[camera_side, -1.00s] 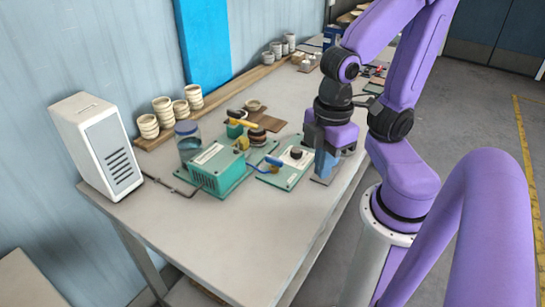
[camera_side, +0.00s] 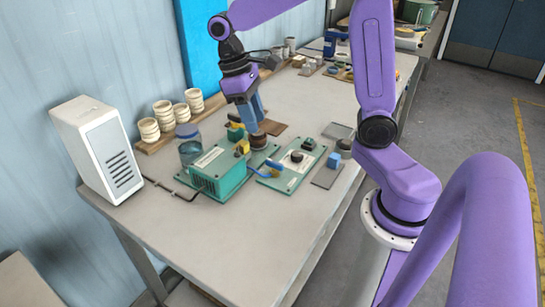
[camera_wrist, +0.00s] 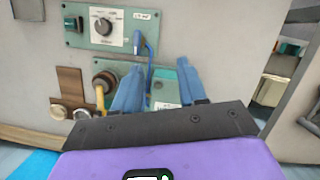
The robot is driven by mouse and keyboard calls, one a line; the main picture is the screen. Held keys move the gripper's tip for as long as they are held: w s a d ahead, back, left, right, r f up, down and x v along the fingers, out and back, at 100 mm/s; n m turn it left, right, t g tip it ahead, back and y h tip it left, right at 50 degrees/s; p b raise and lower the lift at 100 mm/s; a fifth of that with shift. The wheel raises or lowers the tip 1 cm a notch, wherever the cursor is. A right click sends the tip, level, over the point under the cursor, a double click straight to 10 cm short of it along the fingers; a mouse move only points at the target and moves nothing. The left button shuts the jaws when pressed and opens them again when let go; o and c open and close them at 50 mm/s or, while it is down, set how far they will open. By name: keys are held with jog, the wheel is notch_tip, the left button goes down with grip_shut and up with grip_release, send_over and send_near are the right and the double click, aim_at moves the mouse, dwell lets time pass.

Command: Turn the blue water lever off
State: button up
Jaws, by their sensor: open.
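The blue water lever (camera_side: 273,166) sits at the left end of a green panel with a dark knob, beside the teal box. It also shows in the wrist view (camera_wrist: 137,40), right of the dial, with a blue cord below it. My gripper (camera_side: 254,118) points down behind the teal box, above the brown-topped round part (camera_side: 258,139), apart from the blue lever. In the wrist view the two blue fingers (camera_wrist: 157,88) stand apart with nothing held between them. The lever lies ahead of the fingers there.
A teal box (camera_side: 217,172) and a yellow handle (camera_side: 242,147) stand close to my gripper. A blue cube (camera_side: 344,144) lies on the right. The table's front is clear.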

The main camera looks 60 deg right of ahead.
jog(key=w+d+m+g, duration=0.1)
jog(key=w+d+m, duration=0.2)
jog(key=w+d, duration=0.2)
jog(key=y, duration=0.1)
send_near(274, 161)
jog(key=shift+m, duration=0.3)
jog(key=x, duration=0.8)
jog(key=shift+s+f, duration=0.15)
jog(key=shift+f, duration=0.15)
jog(key=shift+c, duration=0.3)
grip_shut()
